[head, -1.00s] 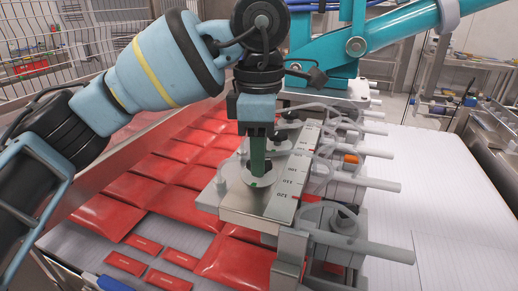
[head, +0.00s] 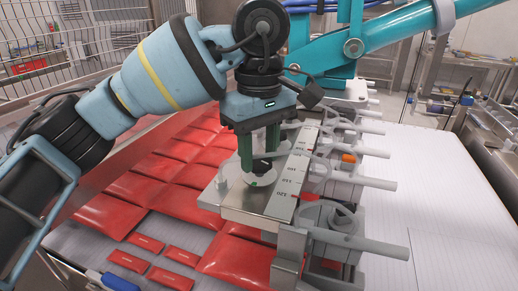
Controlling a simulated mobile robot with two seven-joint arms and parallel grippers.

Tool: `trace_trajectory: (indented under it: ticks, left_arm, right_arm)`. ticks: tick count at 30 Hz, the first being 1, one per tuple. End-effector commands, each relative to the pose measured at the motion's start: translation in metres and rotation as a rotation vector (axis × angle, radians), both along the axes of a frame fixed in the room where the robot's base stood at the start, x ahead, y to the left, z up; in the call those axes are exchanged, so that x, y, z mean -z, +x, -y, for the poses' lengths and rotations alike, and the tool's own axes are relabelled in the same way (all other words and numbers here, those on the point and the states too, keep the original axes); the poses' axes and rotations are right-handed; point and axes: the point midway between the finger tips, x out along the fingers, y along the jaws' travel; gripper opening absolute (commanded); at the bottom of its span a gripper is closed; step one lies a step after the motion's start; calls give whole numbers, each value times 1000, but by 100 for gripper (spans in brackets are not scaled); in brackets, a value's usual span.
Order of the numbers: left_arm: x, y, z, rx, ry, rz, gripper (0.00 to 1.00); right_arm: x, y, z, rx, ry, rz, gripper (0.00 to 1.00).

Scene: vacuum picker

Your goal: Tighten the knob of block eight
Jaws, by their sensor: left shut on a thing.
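My left gripper (head: 259,167) points down over the near end of the vacuum picker. Its two green fingers are shut on a dark knob (head: 262,165), which is mostly hidden between them. Below the fingertips is a round pale disc (head: 261,179) with a small green mark, on a block at the near end of the metal bar. No number shows on this block, so I cannot tell whether it is block eight. A ruler scale (head: 290,180) runs along the bar. My right gripper is not in view.
Grey valve blocks with pale pipes (head: 360,238) stick out to the right of the bar. A teal arm structure (head: 395,35) holds the picker from behind. Red packets (head: 175,200) lie on the conveyor at left. The white belt (head: 425,180) at right is clear.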

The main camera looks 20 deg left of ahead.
Motion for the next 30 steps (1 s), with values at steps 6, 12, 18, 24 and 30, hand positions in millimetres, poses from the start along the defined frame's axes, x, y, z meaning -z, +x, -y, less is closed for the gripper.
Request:
trace_trajectory:
  ticks: [6, 12, 18, 24, 30]
  left_arm:
    - [0, 0, 0, 204, 1, -1, 14]
    - [1, 0, 0, 394, 0, -1, 14]
    - [1, 0, 0, 584, 0, -1, 14]
    - [1, 0, 0, 773, 1, 0, 14]
    - [0, 0, 0, 948, 1, 0, 14]
  right_arm:
    - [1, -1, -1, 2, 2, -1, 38]
    - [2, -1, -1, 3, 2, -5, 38]
    - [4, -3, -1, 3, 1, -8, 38]
    - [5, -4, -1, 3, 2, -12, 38]
    - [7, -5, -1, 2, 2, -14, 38]
